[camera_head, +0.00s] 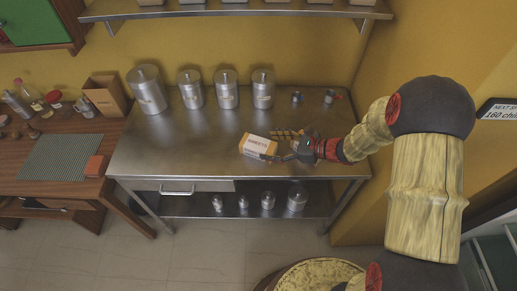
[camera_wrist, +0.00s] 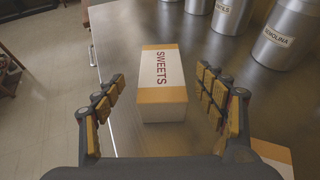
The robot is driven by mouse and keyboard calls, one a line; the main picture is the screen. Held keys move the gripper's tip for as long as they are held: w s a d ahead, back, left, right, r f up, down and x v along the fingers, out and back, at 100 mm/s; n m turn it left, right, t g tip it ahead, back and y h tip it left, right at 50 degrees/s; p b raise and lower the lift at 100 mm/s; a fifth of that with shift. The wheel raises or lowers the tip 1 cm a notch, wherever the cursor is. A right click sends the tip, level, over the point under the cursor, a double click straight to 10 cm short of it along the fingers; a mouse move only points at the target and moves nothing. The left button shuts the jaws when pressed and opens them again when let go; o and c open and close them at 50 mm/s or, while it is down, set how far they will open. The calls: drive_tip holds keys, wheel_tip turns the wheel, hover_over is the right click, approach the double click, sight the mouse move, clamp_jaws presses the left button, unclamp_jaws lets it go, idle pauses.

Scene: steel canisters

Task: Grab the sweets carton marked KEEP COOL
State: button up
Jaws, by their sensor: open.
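A white and orange-yellow carton (camera_head: 258,146) lies on the steel table in the head view. In the wrist view this carton (camera_wrist: 163,82) reads SWEETS in red; I can see no KEEP COOL mark on it. My gripper (camera_head: 279,145) is to the right of the carton, low over the table. In the wrist view my gripper (camera_wrist: 160,95) is open, with one finger on each side of the carton's near end and gaps visible on both sides. A second white and orange carton (camera_wrist: 272,155) is cut off at the lower right, outside the right finger; its marking cannot be read.
Several steel canisters (camera_head: 226,88) stand along the back of the steel table (camera_head: 160,150); one is labelled SEMOLINA (camera_wrist: 288,35). Two small metal items (camera_head: 329,97) are at the back right. A wooden table (camera_head: 25,150) adjoins on the left. The steel table's front left is clear.

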sight(259, 144)
drive_tip(key=b+x, duration=0.2)
drive_tip(key=x, duration=0.3)
drive_tip(key=shift+w+a+f, duration=0.1)
drive_tip(key=shift+a+f, duration=0.05)
drive_tip(key=shift+f, duration=0.05)
drive_tip(key=shift+w+a, duration=0.2)
drive_tip(key=shift+a, duration=0.1)
drive_tip(key=shift+c, duration=1.1)
drive_tip(key=c, duration=1.4)
drive_tip(key=shift+o, duration=0.2)
